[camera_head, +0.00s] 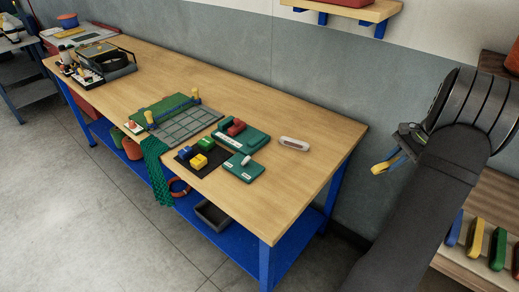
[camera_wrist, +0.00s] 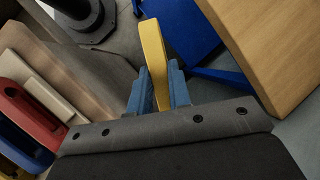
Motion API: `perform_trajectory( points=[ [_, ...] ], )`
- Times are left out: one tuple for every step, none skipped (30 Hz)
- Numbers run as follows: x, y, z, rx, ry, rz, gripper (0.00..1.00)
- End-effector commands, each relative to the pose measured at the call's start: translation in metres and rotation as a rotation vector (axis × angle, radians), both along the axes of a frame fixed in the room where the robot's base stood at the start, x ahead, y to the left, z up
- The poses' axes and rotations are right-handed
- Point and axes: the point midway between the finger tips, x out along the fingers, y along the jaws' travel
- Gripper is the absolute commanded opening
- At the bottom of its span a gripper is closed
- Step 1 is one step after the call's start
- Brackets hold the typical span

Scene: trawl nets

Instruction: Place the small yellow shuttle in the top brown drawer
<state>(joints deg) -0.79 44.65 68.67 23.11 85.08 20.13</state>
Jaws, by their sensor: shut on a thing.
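My gripper (camera_head: 388,160) is at the right of the head view, off the right end of the workbench. Its blue fingers are shut on a yellow shuttle (camera_head: 379,169). In the wrist view, the shuttle (camera_wrist: 153,45) stands out lengthwise beyond the fingers of my gripper (camera_wrist: 158,90); its near end is hidden between them. Another yellow shuttle (camera_head: 475,235) lies on a wooden board at the lower right. I cannot make out a brown drawer in either view.
The workbench (camera_head: 290,95) holds a green-and-grey mat (camera_head: 185,125), colored blocks, green trays and a white oval piece (camera_head: 294,144). Blue (camera_head: 454,228), green (camera_head: 497,249) and other colored shuttles lie on the wooden board (camera_head: 462,262). Open floor (camera_head: 90,230) lies at the left front.

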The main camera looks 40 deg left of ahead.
Motion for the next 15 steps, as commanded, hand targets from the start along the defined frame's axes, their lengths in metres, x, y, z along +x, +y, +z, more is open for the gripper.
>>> perform_trajectory(
  points=[
    [-0.001,0.027,0.002,-0.013,0.004,-0.002,0.00],
    [-0.002,0.041,0.003,-0.022,0.008,-0.011,0.00],
    [-0.004,0.060,0.004,-0.032,0.013,-0.022,0.00],
    [-0.006,0.075,0.006,-0.041,0.018,-0.031,0.00],
    [-0.008,0.089,0.007,-0.049,0.021,-0.040,0.00],
    [-0.012,0.108,0.008,-0.058,0.026,-0.053,0.00],
    [-0.015,0.122,0.009,-0.064,0.030,-0.061,0.00],
    [-0.018,0.136,0.010,-0.072,0.034,-0.070,0.00],
    [-0.023,0.155,0.012,-0.081,0.038,-0.082,0.00],
    [-0.027,0.169,0.013,-0.087,0.041,-0.091,0.00],
    [-0.031,0.183,0.014,-0.094,0.044,-0.100,0.00],
    [-0.038,0.201,0.016,-0.102,0.048,-0.112,0.00],
    [-0.044,0.215,0.017,-0.108,0.052,-0.120,0.00],
    [-0.049,0.229,0.018,-0.114,0.056,-0.130,0.00],
    [-0.057,0.247,0.020,-0.121,0.060,-0.143,0.00]
  ],
)
